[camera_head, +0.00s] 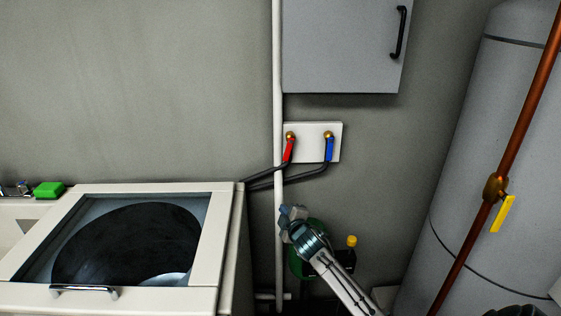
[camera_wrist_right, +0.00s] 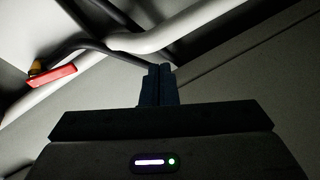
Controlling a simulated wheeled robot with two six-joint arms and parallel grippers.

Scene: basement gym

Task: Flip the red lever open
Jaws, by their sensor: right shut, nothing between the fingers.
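The red lever (camera_head: 289,149) is on a brass valve on a white wall plate (camera_head: 310,130), beside a blue lever (camera_head: 329,149). Both levers point mostly downward in the head view. In the right wrist view the red lever (camera_wrist_right: 54,76) shows at the left, apart from my gripper. My right gripper (camera_head: 286,209) is shut and empty, below the plate near the white vertical pipe. Its closed fingers (camera_wrist_right: 158,84) also show in the wrist view, close to the dark hoses and pipe. My left gripper is not in view.
Dark hoses (camera_head: 262,180) run from the valves to the white washing machine (camera_head: 222,210) at left. The white pipe (camera_head: 278,110) runs up the wall. A grey cabinet (camera_head: 340,50) hangs above. A large tank (camera_head: 460,150) and copper pipe (camera_head: 470,228) stand at right.

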